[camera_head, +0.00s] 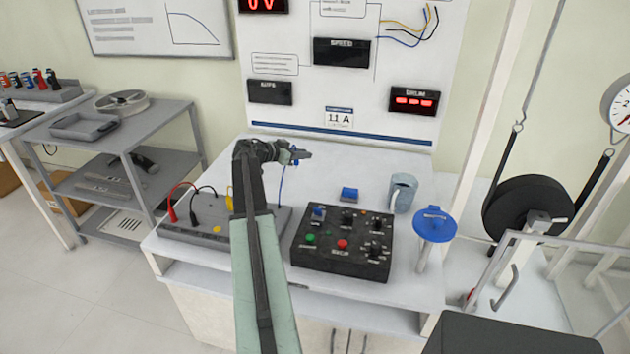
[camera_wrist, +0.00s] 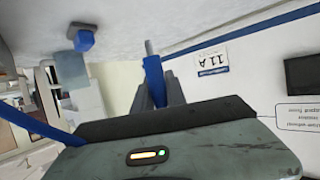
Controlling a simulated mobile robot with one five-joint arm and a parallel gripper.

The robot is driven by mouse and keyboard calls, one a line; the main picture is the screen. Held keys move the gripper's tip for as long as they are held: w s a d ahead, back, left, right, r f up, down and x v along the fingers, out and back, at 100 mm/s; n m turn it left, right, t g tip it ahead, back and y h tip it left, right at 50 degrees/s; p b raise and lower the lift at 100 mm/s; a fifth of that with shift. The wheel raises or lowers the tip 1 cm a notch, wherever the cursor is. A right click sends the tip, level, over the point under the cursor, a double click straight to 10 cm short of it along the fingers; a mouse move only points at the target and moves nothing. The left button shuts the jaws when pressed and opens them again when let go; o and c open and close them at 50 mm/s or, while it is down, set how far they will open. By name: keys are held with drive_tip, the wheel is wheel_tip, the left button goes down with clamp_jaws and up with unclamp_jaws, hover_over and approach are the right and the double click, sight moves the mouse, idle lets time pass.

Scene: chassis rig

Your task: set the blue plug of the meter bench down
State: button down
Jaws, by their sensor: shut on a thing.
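My gripper (camera_head: 301,155) is shut on the blue plug (camera_wrist: 153,76) and holds it above the white bench top. In the wrist view the plug sits between the jaws, with its grey pin pointing away from me. Its blue cable (camera_head: 281,188) hangs down behind the meter bench's right part. The cable also shows at the left of the wrist view (camera_wrist: 38,126). The grey meter bench (camera_head: 205,239) lies left of my arm, with a red plug (camera_head: 173,215), a black plug (camera_head: 193,217) and a yellow plug (camera_head: 229,203) on it. My arm hides part of it.
A black control box (camera_head: 335,262) with knobs and buttons stands right of my arm. A blue round-topped post (camera_head: 434,224) stands at the right edge. The back middle of the bench top (camera_head: 335,165) is clear.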

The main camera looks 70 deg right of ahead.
wheel_tip(320, 180, down, 10)
drive_tip(key=b, duration=1)
drive_tip(key=shift+f, duration=0.15)
drive_tip(key=shift+r, duration=0.2)
drive_tip(key=shift+f, duration=0.15)
drive_tip(key=c, duration=1.8)
unclamp_jaws()
drive_tip(key=shift+f, duration=0.1)
drive_tip(key=o, duration=0.5)
drive_tip(key=shift+c, duration=0.2)
drive_tip(key=shift+r, duration=0.2)
